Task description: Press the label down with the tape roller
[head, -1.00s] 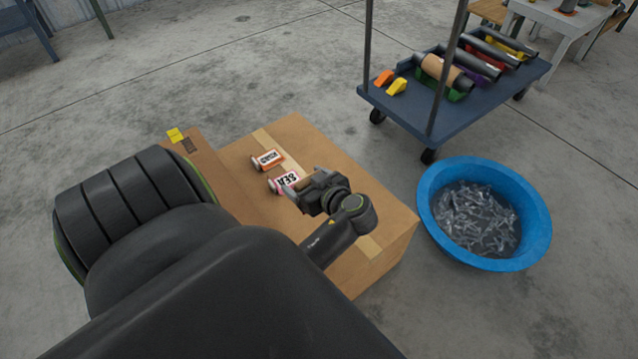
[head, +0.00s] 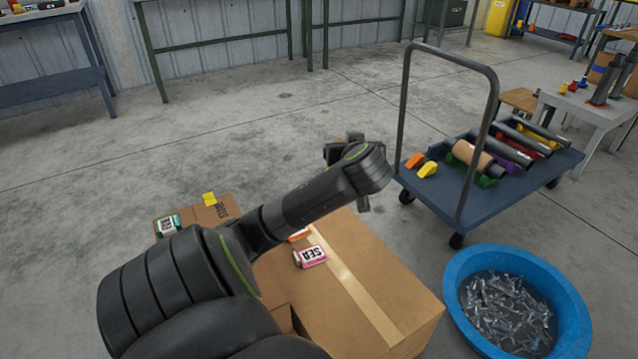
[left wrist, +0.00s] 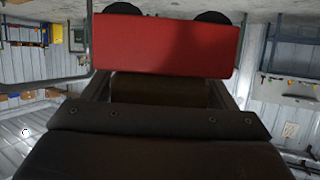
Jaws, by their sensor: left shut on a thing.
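My left gripper (head: 345,152) is raised above the far side of a closed brown carton (head: 385,300), with its arm reaching across from the lower left. It is shut on a red block-like thing (left wrist: 165,45) with two dark round parts at its top edge, seen in the left wrist view. This may be the tape roller; my arm hides most of it in the head view. A pink block marked "SEA" (head: 311,257) lies on the carton, and an orange block (head: 299,235) is partly hidden behind my arm. My right gripper is not in view.
A green-and-white block (head: 168,225) lies on the left carton (head: 225,213). A blue trolley (head: 450,205) with several mufflers stands to the right. A blue tub (head: 465,335) of metal bits is in front of it. Bare floor lies beyond the cartons.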

